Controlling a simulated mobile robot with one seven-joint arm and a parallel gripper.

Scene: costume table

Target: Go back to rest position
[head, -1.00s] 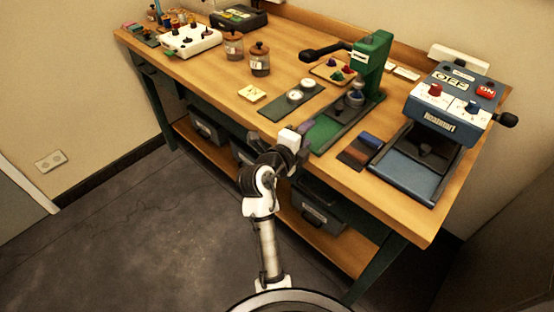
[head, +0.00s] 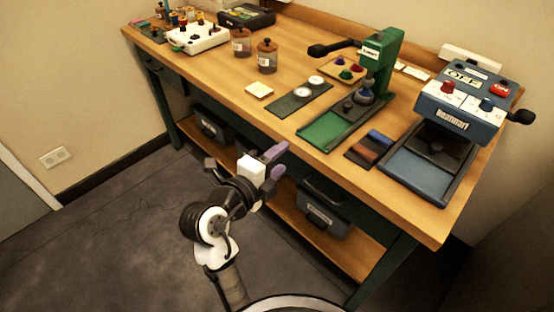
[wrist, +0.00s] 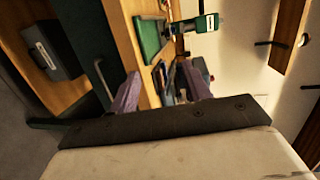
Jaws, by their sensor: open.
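My gripper (head: 274,164) is open and empty in the head view. Its two purple-grey fingers point toward the bench and sit in front of the bench's front edge, below the tabletop. In the wrist view my gripper (wrist: 160,92) shows its two fingers well apart with nothing between them. My arm folds upward from the bottom of the head view. The wooden workbench (head: 290,95) stands in front of me, clear of the fingers as far as I can tell.
On the bench stand a green press (head: 380,65), a blue machine (head: 465,100) with ON and OFF labels, jars (head: 267,58) and a white box (head: 197,38). Dark bins (head: 323,208) sit on the lower shelf.

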